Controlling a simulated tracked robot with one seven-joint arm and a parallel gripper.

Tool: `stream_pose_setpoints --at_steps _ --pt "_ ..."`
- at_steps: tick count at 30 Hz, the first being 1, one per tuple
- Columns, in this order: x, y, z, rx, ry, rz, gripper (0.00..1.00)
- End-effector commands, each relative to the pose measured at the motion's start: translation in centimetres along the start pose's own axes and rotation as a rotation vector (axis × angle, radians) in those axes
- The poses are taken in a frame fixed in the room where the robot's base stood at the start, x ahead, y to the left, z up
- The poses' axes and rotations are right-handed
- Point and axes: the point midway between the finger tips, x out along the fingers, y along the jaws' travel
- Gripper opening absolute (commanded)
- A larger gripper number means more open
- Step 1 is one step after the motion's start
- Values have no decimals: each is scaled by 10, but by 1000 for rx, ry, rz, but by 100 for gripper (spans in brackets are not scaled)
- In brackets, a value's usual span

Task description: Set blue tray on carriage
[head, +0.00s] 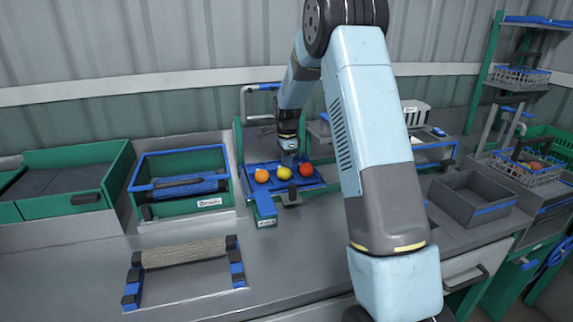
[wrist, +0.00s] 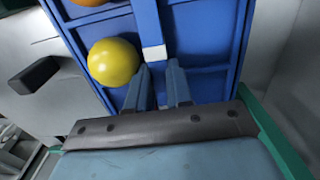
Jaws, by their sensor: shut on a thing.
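The blue tray (head: 312,181) lies at the middle of the bench, in front of a green frame. It holds an orange fruit (head: 262,176), a yellow one (head: 284,173) and a red one (head: 306,170), in a row. My gripper (head: 289,160) reaches down onto the tray. In the wrist view my gripper (wrist: 158,85) is shut on the tray's raised middle rib, beside a white patch; the yellow fruit (wrist: 113,62) sits to its left. I cannot tell which part is the carriage, or whether the tray rests on anything; its underside is hidden.
A green-and-blue bin (head: 183,208) stands left of the tray. A roller stand (head: 185,253) is on the bench in front. A grey box (head: 472,204) sits to the right. A green frame (head: 240,135) rises behind the tray.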

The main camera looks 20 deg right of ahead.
Motion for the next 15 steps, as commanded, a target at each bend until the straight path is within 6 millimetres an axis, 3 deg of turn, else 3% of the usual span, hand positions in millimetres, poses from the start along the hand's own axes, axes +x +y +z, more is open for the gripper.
stream_pose_setpoints --at_steps 15 --pt "6 0 0 -1 0 0 0"
